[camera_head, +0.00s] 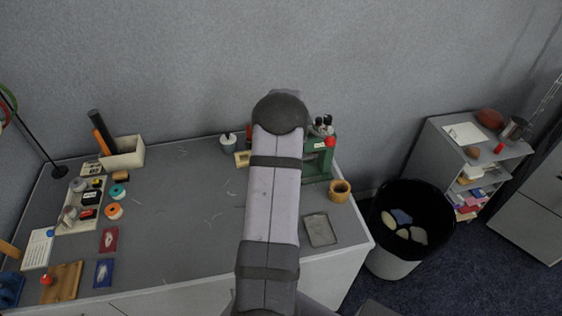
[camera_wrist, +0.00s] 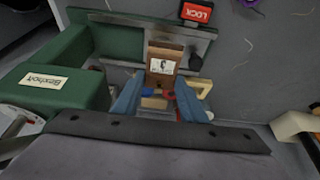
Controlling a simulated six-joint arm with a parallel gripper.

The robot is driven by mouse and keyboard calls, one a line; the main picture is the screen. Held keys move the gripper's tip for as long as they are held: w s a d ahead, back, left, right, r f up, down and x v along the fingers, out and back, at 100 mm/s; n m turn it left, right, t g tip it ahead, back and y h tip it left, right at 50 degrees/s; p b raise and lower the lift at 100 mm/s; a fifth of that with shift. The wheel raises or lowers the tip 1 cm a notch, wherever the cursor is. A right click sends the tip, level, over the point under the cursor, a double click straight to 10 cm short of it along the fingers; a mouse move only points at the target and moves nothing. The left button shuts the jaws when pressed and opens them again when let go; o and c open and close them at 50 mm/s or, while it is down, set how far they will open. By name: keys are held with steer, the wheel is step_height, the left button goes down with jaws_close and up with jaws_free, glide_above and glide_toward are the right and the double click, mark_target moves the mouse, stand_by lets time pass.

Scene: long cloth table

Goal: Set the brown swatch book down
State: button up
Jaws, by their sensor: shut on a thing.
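In the wrist view, the brown swatch book (camera_wrist: 165,52) shows as a small brown block with a white label. It lies between the blue fingers of my gripper (camera_wrist: 160,80), which is shut on it. Small blue, red and wood-coloured parts show between the fingers below the label. The book is in front of the grey metal plate of the green machine (camera_wrist: 120,42); whether it touches the plate, I cannot tell. In the head view my arm hides the gripper and the book, and the green machine (camera_head: 317,165) shows just right of the arm.
A red lock sign (camera_wrist: 196,12) stands by the machine. A tan piece (camera_wrist: 203,88) is close beside the right finger. A wooden cup (camera_head: 340,191) and a grey tray (camera_head: 320,230) sit at the table's right end. Left of my arm, the table's middle (camera_head: 180,210) is largely clear.

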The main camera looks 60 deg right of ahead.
steer(key=shift+f+p, duration=0.65)
steer(key=shift+f, duration=1.4)
steer(key=shift+f, duration=0.25)
steer(key=o, duration=1.1)
steer(key=shift+r, duration=0.1)
steer(key=shift+c, duration=0.2)
steer(key=shift+r, duration=0.1)
steer(key=shift+s+r, duration=0.1)
steer(key=shift+r, duration=0.3)
steer(key=b+v, duration=0.3)
steer(key=v, duration=0.8)
steer(key=shift+a+r, duration=0.1)
steer(key=shift+a, duration=0.05)
